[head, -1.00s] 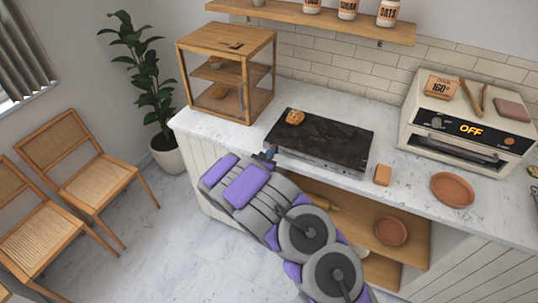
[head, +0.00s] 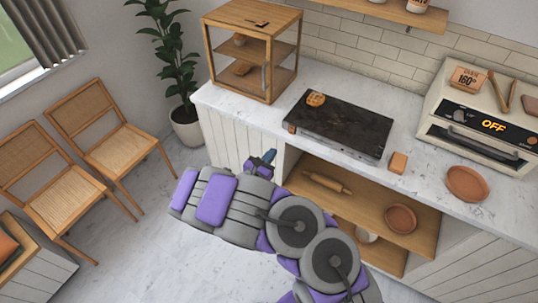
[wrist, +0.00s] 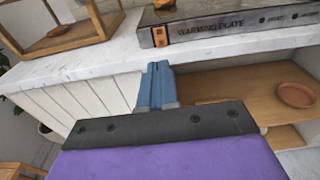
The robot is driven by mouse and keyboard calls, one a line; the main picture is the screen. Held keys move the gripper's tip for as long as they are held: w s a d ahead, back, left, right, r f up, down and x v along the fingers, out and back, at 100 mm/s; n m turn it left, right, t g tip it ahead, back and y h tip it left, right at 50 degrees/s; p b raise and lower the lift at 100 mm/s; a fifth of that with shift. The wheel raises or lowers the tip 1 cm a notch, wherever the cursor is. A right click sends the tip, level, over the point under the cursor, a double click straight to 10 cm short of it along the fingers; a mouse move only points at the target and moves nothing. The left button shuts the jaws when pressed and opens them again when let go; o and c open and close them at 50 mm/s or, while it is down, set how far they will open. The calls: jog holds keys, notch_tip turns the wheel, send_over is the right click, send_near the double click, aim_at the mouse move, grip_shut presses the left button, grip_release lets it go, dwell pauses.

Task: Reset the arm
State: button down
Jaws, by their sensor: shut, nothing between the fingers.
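My gripper (head: 266,158) has blue fingers and is shut and empty. It is in front of the counter, below the top edge and beside the left end of the open shelf. In the wrist view its blue fingers (wrist: 157,86) are together, with nothing between them. My grey and purple arm reaches up from the bottom of the head view.
The black warming plate (head: 340,124) stands on the counter (head: 245,118) with a brown baked item (head: 315,99) on it. A wooden cabinet (head: 252,50) is at left, an oven (head: 480,125) at right. The shelf (head: 365,205) holds a rolling pin (head: 327,183).

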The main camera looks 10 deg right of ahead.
jog(key=shift+s+d, duration=0.2)
jog(key=shift+a, duration=0.35)
